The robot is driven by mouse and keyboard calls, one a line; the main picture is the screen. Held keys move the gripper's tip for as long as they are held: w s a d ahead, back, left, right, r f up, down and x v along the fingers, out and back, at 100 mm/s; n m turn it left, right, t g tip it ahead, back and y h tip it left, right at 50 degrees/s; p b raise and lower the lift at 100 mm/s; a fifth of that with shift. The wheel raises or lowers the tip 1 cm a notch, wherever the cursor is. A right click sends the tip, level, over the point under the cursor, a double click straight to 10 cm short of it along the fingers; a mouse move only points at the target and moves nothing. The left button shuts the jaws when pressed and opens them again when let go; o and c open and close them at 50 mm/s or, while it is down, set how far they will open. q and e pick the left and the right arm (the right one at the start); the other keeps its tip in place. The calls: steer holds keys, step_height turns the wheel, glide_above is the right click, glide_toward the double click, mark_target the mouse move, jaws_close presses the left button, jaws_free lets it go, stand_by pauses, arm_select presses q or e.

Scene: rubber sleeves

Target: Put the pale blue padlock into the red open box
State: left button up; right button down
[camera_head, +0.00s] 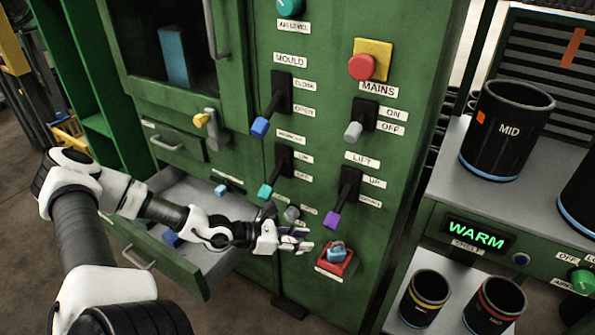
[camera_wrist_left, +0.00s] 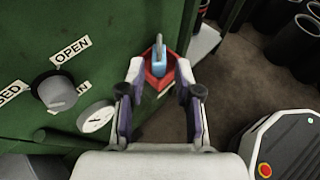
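The pale blue padlock (camera_head: 337,252) stands in the small red open box (camera_head: 332,268) on the front of the green cabinet, with its upper part showing above the rim. In the left wrist view the padlock (camera_wrist_left: 159,62) shows just past my fingertips, with the red box (camera_wrist_left: 150,80) around its lower part. My left gripper (camera_head: 308,241) is to the left of the padlock in the head view. In the wrist view its two fingers (camera_wrist_left: 160,72) are spread with a gap on each side of the padlock, and nothing is held. My right gripper is not in view.
The green cabinet (camera_head: 350,20) carries several levers and knobs close to my arm. An open drawer (camera_head: 190,262) lies under my left forearm. At right, a shelf (camera_head: 455,150) holds black sleeves marked MID (camera_head: 508,130). The floor in front of the box is clear.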

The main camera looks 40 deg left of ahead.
arm_select(q)
steer(key=s+d+f+m+g+y, duration=0.3)
steer(key=s+f+m+g, duration=0.25)
steer(key=s+m, duration=0.25)
steer(key=s+d+f+m+g+y, duration=0.2)
steer(key=s+d+f+m+g, duration=0.15)
steer(key=s+m+g, duration=0.45)
steer(key=s+d+f+m+t+y, duration=0.1)
steer(key=s+d+m, duration=0.1)
steer(key=m, duration=0.4)
steer(key=s+d+f+m+t+y, duration=0.1)
steer(key=d+f+m, duration=0.1)
steer(key=d+m, duration=0.3)
steer(key=shift+s+d+f+m, duration=0.25)
steer(key=shift+s+m, duration=0.1)
steer(key=shift+m, duration=0.65)
